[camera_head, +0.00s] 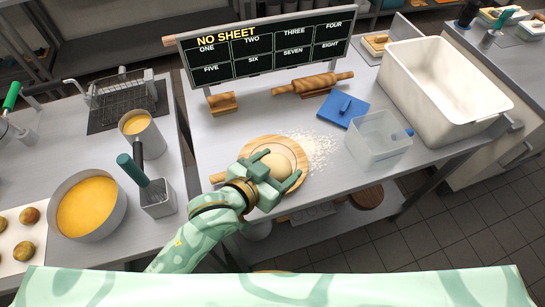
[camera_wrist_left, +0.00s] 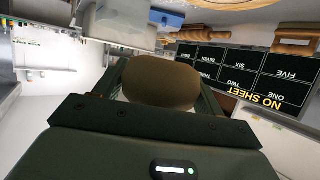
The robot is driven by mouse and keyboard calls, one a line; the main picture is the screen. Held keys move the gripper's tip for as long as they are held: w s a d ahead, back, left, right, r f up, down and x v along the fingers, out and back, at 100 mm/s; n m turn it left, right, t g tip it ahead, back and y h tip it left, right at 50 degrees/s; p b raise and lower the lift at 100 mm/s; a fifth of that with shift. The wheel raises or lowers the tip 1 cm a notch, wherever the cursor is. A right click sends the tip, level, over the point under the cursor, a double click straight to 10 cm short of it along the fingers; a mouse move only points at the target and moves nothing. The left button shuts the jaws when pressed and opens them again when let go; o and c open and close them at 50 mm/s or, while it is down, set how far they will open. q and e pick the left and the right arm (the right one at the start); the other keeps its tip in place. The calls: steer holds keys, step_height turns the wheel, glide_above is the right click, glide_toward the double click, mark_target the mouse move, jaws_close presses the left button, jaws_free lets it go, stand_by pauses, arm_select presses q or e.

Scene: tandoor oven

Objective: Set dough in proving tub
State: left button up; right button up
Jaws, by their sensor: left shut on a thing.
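My left gripper (camera_head: 275,174) reaches in from below and is shut on a pale round dough ball (camera_head: 283,159). The dough is over the round wooden board (camera_head: 250,152) on the steel table; I cannot tell from the head view how far above the board it is. In the left wrist view the dough (camera_wrist_left: 160,82) sits between the two fingers. A large white tub (camera_head: 432,92), open and empty, stands at the table's right end, up and to the right of the gripper. My right gripper is not in view.
A clear plastic container (camera_head: 372,148) stands between the gripper and the white tub. Spilled flour (camera_head: 316,147), a blue scraper-like piece (camera_head: 343,111) and a rolling pin (camera_head: 313,84) lie nearby. A numbered black board (camera_head: 265,50) stands behind. Pots (camera_head: 87,205) are at left.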

arm_select(q)
steer(key=shift+m+g+h, duration=0.7)
steer(key=shift+m+h, duration=0.1)
steer(key=shift+m, duration=0.1)
steer(key=d, duration=0.1)
steer(key=s+d, duration=0.1)
steer(key=d, duration=0.1)
steer(key=shift+s+d+f, duration=0.35)
steer(key=shift+d+f, duration=0.05)
steer(key=w+a+f+b, duration=0.1)
steer(key=w+f, duration=0.2)
steer(key=w, duration=0.1)
steer(key=w+a+f+b, duration=0.1)
steer(key=w+f+b, duration=0.1)
steer(key=w+f, duration=0.1)
steer(key=w+a+f+b, duration=0.1)
steer(key=w+f, duration=0.2)
steer(key=w, duration=0.2)
steer(key=shift+w+a+f+b, duration=0.1)
steer(key=shift+w+a+b, duration=0.2)
steer(key=shift+a, duration=0.1)
steer(key=shift+w+a+f+b, duration=0.1)
steer(key=shift+w+f+b, duration=0.15)
steer(key=shift+f, duration=0.6)
steer(key=shift+w+a+f+b, duration=0.1)
steer(key=shift+w+f+b, duration=0.15)
steer(key=shift+f, duration=0.6)
steer(key=shift+s, duration=0.1)
